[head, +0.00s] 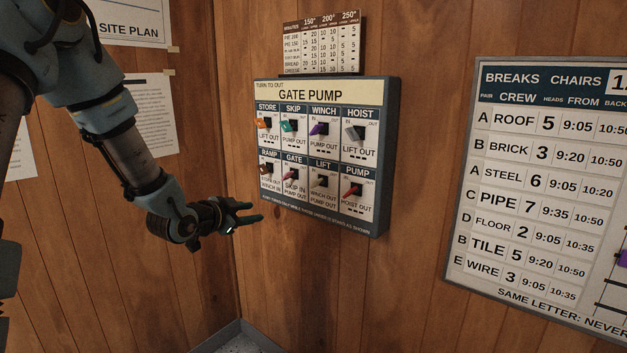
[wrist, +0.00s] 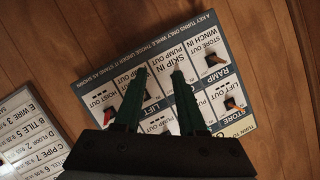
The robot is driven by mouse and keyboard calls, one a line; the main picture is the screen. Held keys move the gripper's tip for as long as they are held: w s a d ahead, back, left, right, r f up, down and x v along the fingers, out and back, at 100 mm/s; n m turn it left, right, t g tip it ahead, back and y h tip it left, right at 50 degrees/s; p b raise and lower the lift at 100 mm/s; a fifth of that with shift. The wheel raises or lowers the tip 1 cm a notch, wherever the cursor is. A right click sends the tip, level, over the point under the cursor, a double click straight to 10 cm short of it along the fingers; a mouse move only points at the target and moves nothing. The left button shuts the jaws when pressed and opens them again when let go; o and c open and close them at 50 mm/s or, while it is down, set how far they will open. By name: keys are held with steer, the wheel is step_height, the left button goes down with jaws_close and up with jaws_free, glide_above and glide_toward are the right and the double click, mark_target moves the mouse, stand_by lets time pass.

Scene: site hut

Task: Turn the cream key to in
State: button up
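The key panel (head: 388,160), headed GATE PUMP, hangs on the wood wall with two rows of labelled keys. The pale key at LIFT (head: 319,182), in the lower row, appears to be the cream one; its exact turn is too small to tell. In the wrist view the panel (wrist: 100,58) is upside down, and my fingers hide much of the LIFT and GATE area, so I cannot make out the cream key there. My gripper (head: 247,213) is open and empty, left of and below the panel in the head view. Its fingertips (wrist: 159,73) are apart.
A timetable board (head: 455,180) hangs to the right. A small chart (head: 320,44) is above the panel.

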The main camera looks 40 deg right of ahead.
mark_target(314, 184)
steer(key=s+d+r+m+g+h, duration=0.2)
steer(key=s+d+r+m+h, duration=0.25)
steer(key=d, duration=0.35)
steer(key=shift+n, duration=0.45)
steer(key=p+x, duration=0.4)
steer(key=x, duration=0.5)
steer(key=shift+s+d, duration=0.1)
steer(key=shift+s, duration=0.05)
steer(key=shift+d+f, duration=0.15)
steer(key=shift+d, duration=0.5)
steer(key=shift+c, duration=0.2)
jaws_close()
